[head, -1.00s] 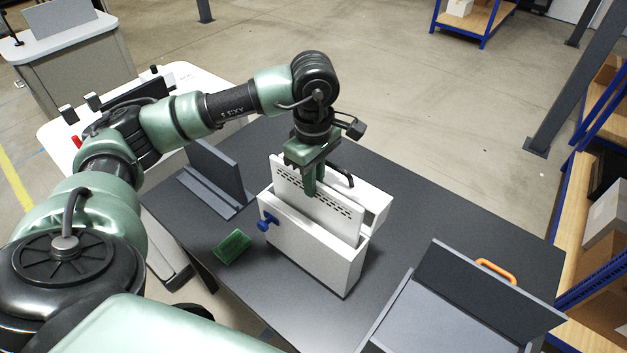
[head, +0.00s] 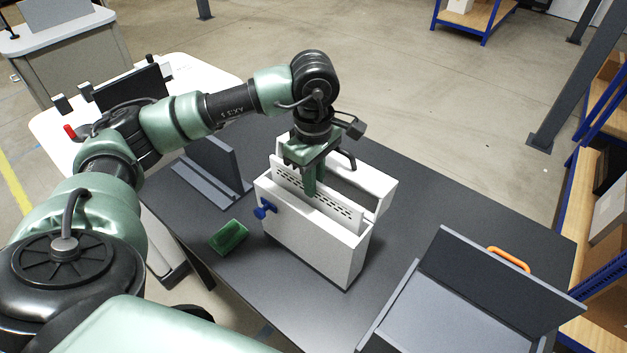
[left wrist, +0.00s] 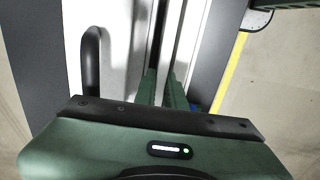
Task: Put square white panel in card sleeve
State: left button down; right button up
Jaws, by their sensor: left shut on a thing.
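The square white panel (head: 342,214) has rows of dark slots along its top and stands upright in the opening of the white card sleeve (head: 312,246). Its lower part is hidden inside the sleeve, and a strip of it shows above the sleeve's front wall. My left gripper (head: 310,186) points down and is shut on the panel's upper edge. Its green fingers (left wrist: 162,90) also show in the left wrist view, with the panel's edge hard to make out between them. My right gripper is not in view.
The sleeve stands on a dark table (head: 420,205). A grey slotted stand (head: 214,172) is behind left, a green block (head: 229,237) front left, and a grey open case (head: 470,290) with an orange handle (head: 508,259) front right.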

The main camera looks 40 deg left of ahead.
pick_arm(q)
jog(key=shift+f+b, duration=0.3)
jog(key=shift+b, duration=0.05)
jog(key=c, duration=1.4)
grip_release()
notch_tip(320, 180, up, 7)
jog(key=shift+f+b, duration=0.15)
jog(key=shift+b, duration=0.55)
jog(key=shift+r, duration=0.65)
jog(key=shift+s+f, duration=0.1)
